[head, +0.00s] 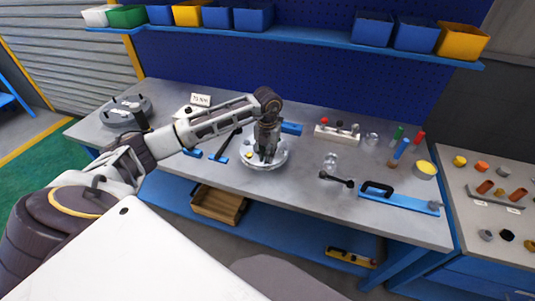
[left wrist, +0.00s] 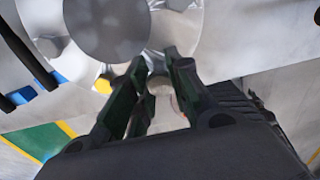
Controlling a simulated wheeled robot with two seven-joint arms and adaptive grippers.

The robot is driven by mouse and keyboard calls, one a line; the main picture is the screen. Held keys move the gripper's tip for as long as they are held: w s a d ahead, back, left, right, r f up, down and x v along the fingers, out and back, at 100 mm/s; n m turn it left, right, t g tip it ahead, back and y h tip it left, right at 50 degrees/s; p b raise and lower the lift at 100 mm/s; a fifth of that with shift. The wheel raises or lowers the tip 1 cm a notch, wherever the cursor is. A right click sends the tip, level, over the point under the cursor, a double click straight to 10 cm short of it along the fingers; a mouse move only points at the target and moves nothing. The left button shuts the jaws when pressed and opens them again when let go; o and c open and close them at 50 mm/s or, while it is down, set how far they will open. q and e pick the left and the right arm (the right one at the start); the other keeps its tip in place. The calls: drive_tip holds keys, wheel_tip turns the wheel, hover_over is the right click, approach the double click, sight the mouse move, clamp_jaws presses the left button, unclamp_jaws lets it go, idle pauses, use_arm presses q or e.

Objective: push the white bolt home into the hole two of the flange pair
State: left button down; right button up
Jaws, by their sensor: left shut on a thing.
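The flange pair (head: 278,160) is a round, light grey metal disc on the workbench, and it also fills the top of the left wrist view (left wrist: 190,30). My left gripper (head: 266,157) points down over its near side. In the left wrist view my left gripper (left wrist: 158,88) has its dark fingers shut around a pale, whitish piece, the white bolt (left wrist: 159,87). Its lower end and hole two are hidden, so I cannot tell how deep it sits. A yellow bolt head (left wrist: 102,86) shows at the flange rim, left of the fingers. My right gripper is out of view.
A white rack (head: 337,134) with small knobs stands at the back. Blue-handled tools lie left of the flange.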

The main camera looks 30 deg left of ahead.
sight(267, 153)
use_arm(q)
drive_tip(key=shift+f+b, duration=0.5)
drive_tip(key=shift+f, duration=0.3)
drive_tip(key=c, duration=1.2)
unclamp_jaws()
drive_tip(key=shift+c, duration=0.2)
drive_tip(key=shift+r, duration=0.1)
wheel_tip(267, 153, up, 12)
idle(0.6)
